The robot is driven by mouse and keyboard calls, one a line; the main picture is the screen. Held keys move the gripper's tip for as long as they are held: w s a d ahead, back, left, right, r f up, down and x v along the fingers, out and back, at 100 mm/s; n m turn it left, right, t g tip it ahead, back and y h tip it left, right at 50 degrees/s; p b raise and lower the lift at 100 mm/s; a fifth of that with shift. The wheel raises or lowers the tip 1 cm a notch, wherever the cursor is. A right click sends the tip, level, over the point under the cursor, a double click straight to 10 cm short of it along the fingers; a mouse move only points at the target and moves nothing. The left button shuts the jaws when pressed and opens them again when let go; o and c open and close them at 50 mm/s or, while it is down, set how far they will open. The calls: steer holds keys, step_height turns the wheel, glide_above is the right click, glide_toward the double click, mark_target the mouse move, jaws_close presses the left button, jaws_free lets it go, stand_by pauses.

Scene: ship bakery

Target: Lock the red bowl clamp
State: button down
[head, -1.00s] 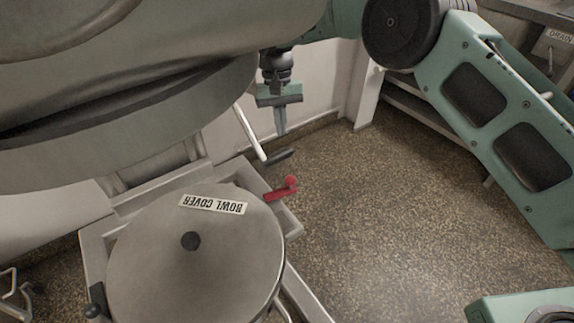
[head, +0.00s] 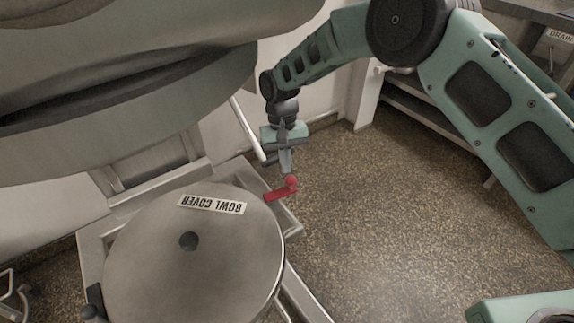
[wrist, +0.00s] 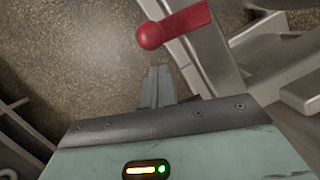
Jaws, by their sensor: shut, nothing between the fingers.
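The red bowl clamp (head: 281,190) is a short red lever with a round knob. It sits at the right edge of the bowl cover (head: 150,250), pointing right with the knob at its outer end. In the wrist view the clamp (wrist: 180,24) shows at the top, just beyond my fingertips. My gripper (head: 287,170) points down, right above the knob in the head view. Its fingers (wrist: 158,72) are together and empty. In the wrist view a small gap shows between fingertips and knob; I cannot tell whether they touch in the head view.
The large mixer body (head: 120,130) overhangs at upper left. A grey frame (head: 320,308) surrounds the bowl. The speckled floor (head: 400,230) to the right is clear. Shelving stands at the back right.

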steer(key=shift+s+d+r, duration=0.15)
steer(key=shift+s, duration=0.55)
